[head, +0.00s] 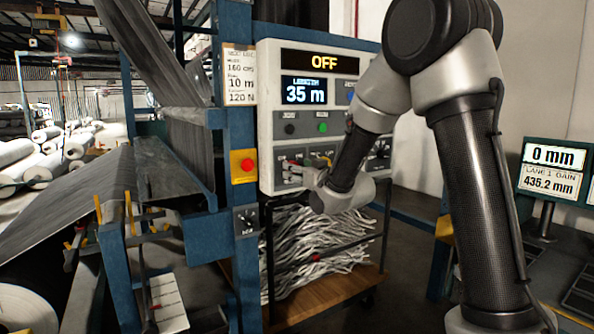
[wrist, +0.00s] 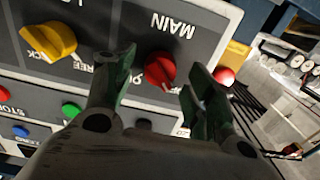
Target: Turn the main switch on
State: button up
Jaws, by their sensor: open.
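The main switch is a red rotary knob (wrist: 160,71) on the grey control panel, beside the upside-down label MAIN in the wrist view. My gripper (wrist: 161,75) is open, with its two dark fingers on either side of the red knob in that view; I cannot tell whether they touch it. In the head view my gripper (head: 305,174) is at the lower left of the control panel (head: 268,112), and the arm hides part of it. The panel's top display (head: 324,63) reads OFF.
A yellow knob (wrist: 50,41) sits on the same panel, with green and blue buttons nearby. A red stop button on a yellow box (head: 243,166) is just left of the panel. A cart of grey strips (head: 315,245) stands below. Fabric machinery fills the left.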

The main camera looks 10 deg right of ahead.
jog(key=shift+w+a, duration=0.2)
jog(key=shift+w, duration=0.4)
jog(key=shift+c, duration=0.2)
jog(key=c, duration=1)
